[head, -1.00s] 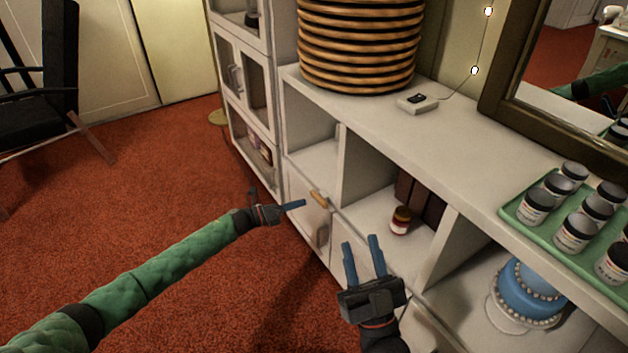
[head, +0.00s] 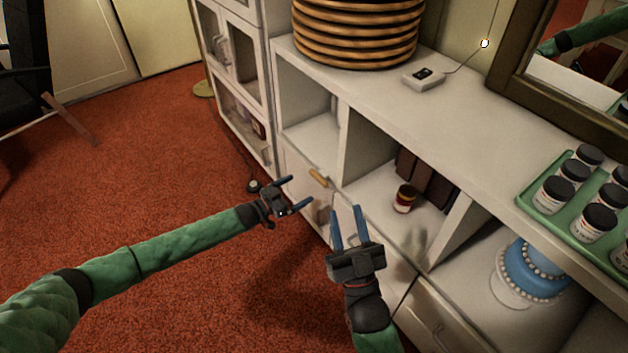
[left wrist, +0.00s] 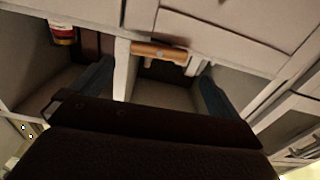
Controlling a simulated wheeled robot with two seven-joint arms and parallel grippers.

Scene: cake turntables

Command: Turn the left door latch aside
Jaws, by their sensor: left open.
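The door latch (head: 319,178) is a small tan wooden bar on the upper edge of the low left cabinet door (head: 302,192). It lies slanted in the head view. In the left wrist view the latch (left wrist: 160,51) shows ahead, between the lines of the two fingers. My left gripper (head: 296,193) is open and empty, a little to the left of the latch and apart from it. My right gripper (head: 347,226) is open and empty in front of the cabinet, below and right of the latch.
Open shelves sit above the door, with a small red-labelled jar (head: 404,198) in the middle one. A blue cake (head: 532,270) stands in the right opening. A green tray (head: 530,197) of jars, a box (head: 424,79) and stacked wooden rings (head: 357,30) are on top.

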